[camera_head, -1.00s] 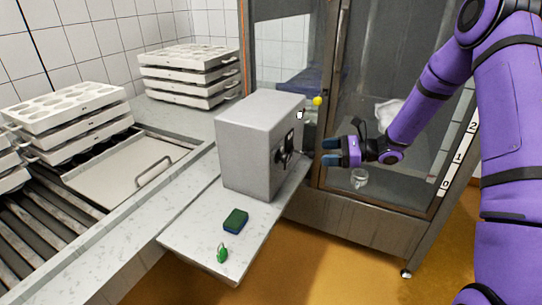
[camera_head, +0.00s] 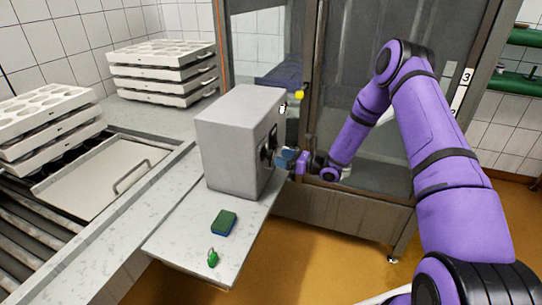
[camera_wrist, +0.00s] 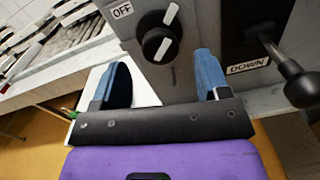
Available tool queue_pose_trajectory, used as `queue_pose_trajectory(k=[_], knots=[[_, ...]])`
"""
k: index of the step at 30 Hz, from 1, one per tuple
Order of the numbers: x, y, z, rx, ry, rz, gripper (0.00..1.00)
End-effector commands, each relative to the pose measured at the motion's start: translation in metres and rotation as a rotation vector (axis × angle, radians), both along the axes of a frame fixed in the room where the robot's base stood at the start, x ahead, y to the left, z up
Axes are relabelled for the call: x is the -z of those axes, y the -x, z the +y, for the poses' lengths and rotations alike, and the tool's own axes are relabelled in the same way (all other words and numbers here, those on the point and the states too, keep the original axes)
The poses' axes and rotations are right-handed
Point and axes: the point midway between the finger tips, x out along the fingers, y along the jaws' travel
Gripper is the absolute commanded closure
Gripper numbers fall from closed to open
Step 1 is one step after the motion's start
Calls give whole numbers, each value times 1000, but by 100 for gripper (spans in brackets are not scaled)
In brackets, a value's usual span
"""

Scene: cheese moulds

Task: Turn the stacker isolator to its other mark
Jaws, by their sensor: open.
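The grey control box (camera_head: 228,152) stands on the steel ledge, its control face turned right. In the wrist view the round black isolator knob (camera_wrist: 148,40) is on that face, with white marks on it tilted slightly right of upright. An OFF label (camera_wrist: 122,9) sits at its upper left; its other mark is not readable. My gripper (camera_head: 284,158) is close in front of the face. In the wrist view its blue fingers (camera_wrist: 162,80) are open and empty, apart to either side below the knob. I cannot tell whether they touch the box.
A lever with a black ball (camera_wrist: 302,88) and a DOWN label (camera_wrist: 247,65) are right of the knob, near my right finger. Stacked white moulds (camera_head: 163,70) stand behind; a glass-sided cabinet is beside the box.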

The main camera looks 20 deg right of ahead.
Motion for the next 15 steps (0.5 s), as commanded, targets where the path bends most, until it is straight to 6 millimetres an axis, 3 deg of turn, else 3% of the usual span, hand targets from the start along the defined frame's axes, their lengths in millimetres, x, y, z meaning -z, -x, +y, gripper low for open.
queue_pose_trajectory(k=[6,15], knots=[[0,-20,26,-1,0,0,31],[0,-30,38,0,1,1,31]])
